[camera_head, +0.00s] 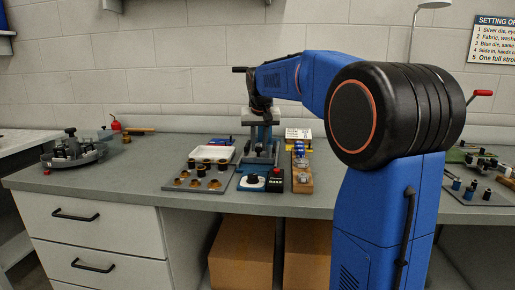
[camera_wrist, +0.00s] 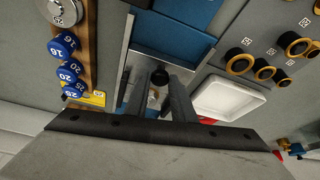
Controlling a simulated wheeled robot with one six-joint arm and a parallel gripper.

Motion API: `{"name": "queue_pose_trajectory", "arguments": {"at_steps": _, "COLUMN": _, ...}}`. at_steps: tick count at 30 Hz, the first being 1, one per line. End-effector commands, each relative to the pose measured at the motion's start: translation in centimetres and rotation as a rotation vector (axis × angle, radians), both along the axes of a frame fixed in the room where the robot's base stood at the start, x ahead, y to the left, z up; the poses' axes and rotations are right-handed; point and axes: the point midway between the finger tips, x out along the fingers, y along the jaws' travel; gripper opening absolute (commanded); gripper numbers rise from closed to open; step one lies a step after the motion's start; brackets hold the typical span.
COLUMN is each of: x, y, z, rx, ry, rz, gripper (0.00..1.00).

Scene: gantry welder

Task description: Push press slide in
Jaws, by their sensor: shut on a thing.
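The press (camera_head: 261,148) stands upright on the bench, a grey frame with blue parts. My gripper (camera_head: 261,112) is at its upper part, reaching in from above. In the wrist view my gripper (camera_wrist: 160,97) points down into the press, its two dark fingers close together around a small part between them, which I take to be the slide's knob. How far in the slide sits cannot be told.
A white tray (camera_head: 212,154) and a grey plate of brass-ringed dies (camera_head: 200,180) lie left of the press. A wooden rack with blue numbered pieces (camera_head: 301,168) is close on the right. A black box with a red button (camera_head: 275,180) stands in front.

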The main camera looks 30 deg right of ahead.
Motion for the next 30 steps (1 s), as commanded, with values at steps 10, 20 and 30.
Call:
{"name": "queue_pose_trajectory", "arguments": {"at_steps": 10, "x": 5.4, "y": -3.6, "z": 0.0, "rx": 0.000, "ry": -0.002, "rz": -0.001, "gripper": 0.00}}
{"name": "queue_pose_trajectory", "arguments": {"at_steps": 20, "x": 7.2, "y": -4.8, "z": 0.1, "rx": -0.001, "ry": -0.004, "rz": 0.001, "gripper": 0.00}}
{"name": "queue_pose_trajectory", "arguments": {"at_steps": 30, "x": 7.2, "y": -4.9, "z": 0.1, "rx": -0.003, "ry": -0.007, "rz": 0.000, "gripper": 0.42}}
